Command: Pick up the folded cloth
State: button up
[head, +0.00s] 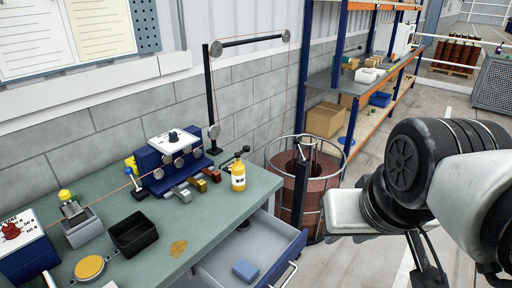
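A small folded blue cloth (246,269) lies in the open grey drawer (222,266) under the workbench, at the bottom centre of the head view. It lies flat on the drawer floor, away from the walls. My gripper (345,212) is at the end of my arm on the right, above and to the right of the drawer and apart from the cloth. Its fingers are not clearly seen, so I cannot tell whether they are open or shut. Nothing visibly held shows at it.
A wire basket with a reddish drum (315,190) stands beyond the bench. A shelf rack (345,82) stands behind. Floor at right is clear.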

aim_at(244, 270)
jog(key=i+l+u, duration=0.1)
jog(key=u, duration=0.3)
jog(key=i+l+u, duration=0.2)
jog(key=u, duration=0.15)
jog(key=i+l+u, duration=0.15)
jog(key=u, duration=0.25)
